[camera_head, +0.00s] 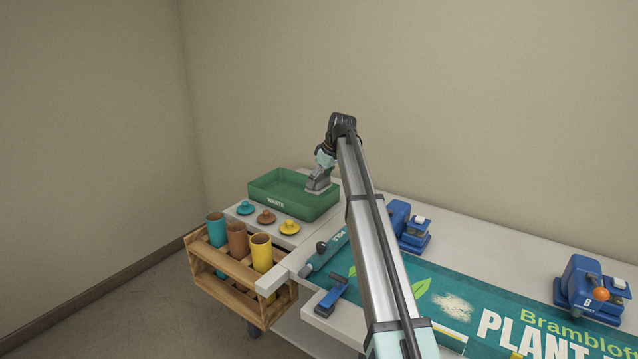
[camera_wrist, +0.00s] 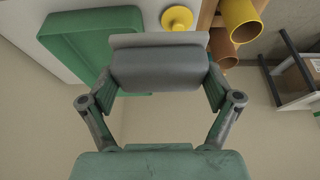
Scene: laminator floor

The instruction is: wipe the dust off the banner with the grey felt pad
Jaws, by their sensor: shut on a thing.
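The teal banner (camera_head: 460,283) lies on the table at the right, with white and green lettering and its left end rolled up. A pale dust patch (camera_head: 453,306) lies on it, right of my arm. My gripper (camera_head: 320,180) is at the green waste tray (camera_head: 290,207), over its right part, away from the banner. It is shut on the grey felt pad (camera_head: 321,188). In the wrist view the pad (camera_wrist: 130,41) shows as a pale grey edge beyond a darker grey block between the fingers. Whether the pad touches the tray cannot be told.
A blue clamp (camera_head: 332,297) sits at the front left. Three coloured caps (camera_head: 267,217) lie before the tray. A wooden rack (camera_head: 235,272) holds three tubes. My arm crosses above the banner's left part.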

